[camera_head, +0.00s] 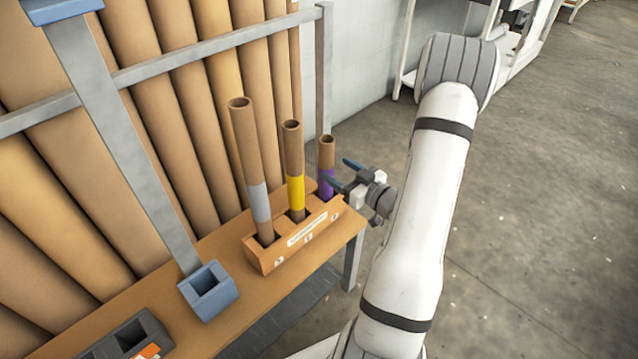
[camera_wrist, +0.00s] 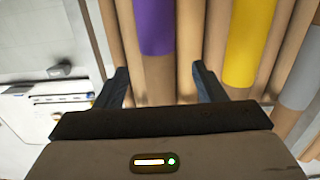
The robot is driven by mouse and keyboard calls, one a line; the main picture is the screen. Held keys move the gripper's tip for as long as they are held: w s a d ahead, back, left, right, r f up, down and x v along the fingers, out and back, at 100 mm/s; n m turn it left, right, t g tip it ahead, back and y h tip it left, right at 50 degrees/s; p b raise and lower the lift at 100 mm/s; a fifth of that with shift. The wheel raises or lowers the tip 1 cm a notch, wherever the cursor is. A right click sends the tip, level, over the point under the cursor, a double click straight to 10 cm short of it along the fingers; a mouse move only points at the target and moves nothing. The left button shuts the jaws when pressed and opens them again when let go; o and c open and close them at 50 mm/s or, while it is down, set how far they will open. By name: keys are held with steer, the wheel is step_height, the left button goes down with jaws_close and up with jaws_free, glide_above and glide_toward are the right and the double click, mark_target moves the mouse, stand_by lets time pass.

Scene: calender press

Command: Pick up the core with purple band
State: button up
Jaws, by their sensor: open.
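The core with the purple band (camera_head: 327,180) is a short brown tube standing upright in the right slot of a wooden holder (camera_head: 265,260). My gripper (camera_head: 338,169) is open beside it, on its right, with blue fingers reaching toward the band. In the wrist view the purple band (camera_wrist: 155,25) shows ahead, between the lines of my two open fingers (camera_wrist: 160,88). I cannot tell whether a finger touches the tube. The core's lower end is hidden in the holder.
A core with a yellow band (camera_head: 296,195) and a taller one with a grey band (camera_head: 259,203) stand in the same holder to the left. A blue square socket (camera_head: 208,291) and a dark tray (camera_head: 128,336) sit on the bench. Large brown rolls (camera_head: 170,120) lean behind a metal rail.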

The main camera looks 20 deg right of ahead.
mark_target(322, 157)
steer(key=shift+w+a+f, duration=0.15)
steer(key=shift+w, duration=0.25)
steer(key=b+x, duration=0.1)
steer(key=x, duration=0.5)
steer(key=shift+w+r, duration=0.2)
steer(key=shift+w, duration=0.2)
steer(key=shift+c, duration=0.4)
steer(key=c, duration=1.3)
steer(key=shift+r, duration=0.1)
step_height(322, 157, up, 18)
steer(key=p, duration=0.4)
